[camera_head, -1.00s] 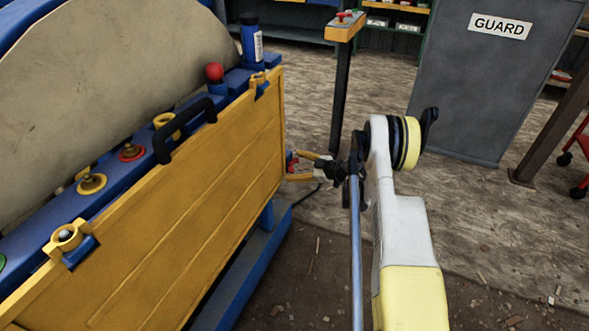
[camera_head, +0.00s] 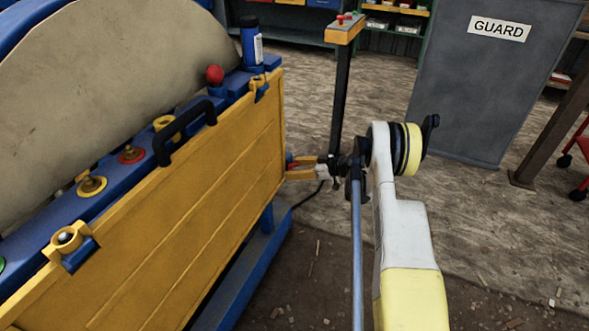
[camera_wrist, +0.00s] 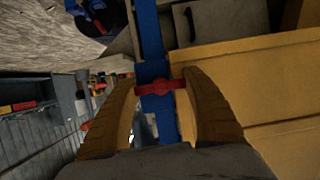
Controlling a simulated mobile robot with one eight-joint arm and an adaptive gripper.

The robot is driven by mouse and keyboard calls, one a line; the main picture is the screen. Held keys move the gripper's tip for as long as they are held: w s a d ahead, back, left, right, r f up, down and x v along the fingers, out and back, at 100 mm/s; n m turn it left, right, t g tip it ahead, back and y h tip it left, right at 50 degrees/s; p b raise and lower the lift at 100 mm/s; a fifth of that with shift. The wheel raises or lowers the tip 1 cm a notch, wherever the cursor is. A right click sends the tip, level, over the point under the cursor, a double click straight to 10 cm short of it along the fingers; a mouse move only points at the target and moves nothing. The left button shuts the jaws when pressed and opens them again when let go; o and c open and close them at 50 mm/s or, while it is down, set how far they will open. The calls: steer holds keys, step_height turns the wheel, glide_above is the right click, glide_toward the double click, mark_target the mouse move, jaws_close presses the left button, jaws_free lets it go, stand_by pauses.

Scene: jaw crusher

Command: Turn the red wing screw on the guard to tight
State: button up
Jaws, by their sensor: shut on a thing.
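The red wing screw (camera_wrist: 160,87) lies crosswise between the two finger pads in the wrist view, against a blue post. My gripper (camera_wrist: 160,90) is shut on it, with a finger at each end of its wings. In the head view my gripper (camera_head: 290,168) reaches left to the far right end of the yellow guard (camera_head: 190,230). The screw is mostly hidden there behind the fingers and the guard's edge. The guard panel stands upright along the blue machine, and it also shows at the right of the wrist view (camera_wrist: 265,85).
A black handle (camera_head: 185,130) and a red ball knob (camera_head: 215,75) sit along the machine's top. A post with a button box (camera_head: 345,30) stands behind my gripper. A grey panel marked GUARD (camera_head: 490,80) stands at the back right. The floor between is mostly clear.

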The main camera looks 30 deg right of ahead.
steer(key=o, duration=1.2)
steer(key=shift+d, duration=0.1)
steer(key=v, duration=1.2)
steer(key=shift+r, duration=0.1)
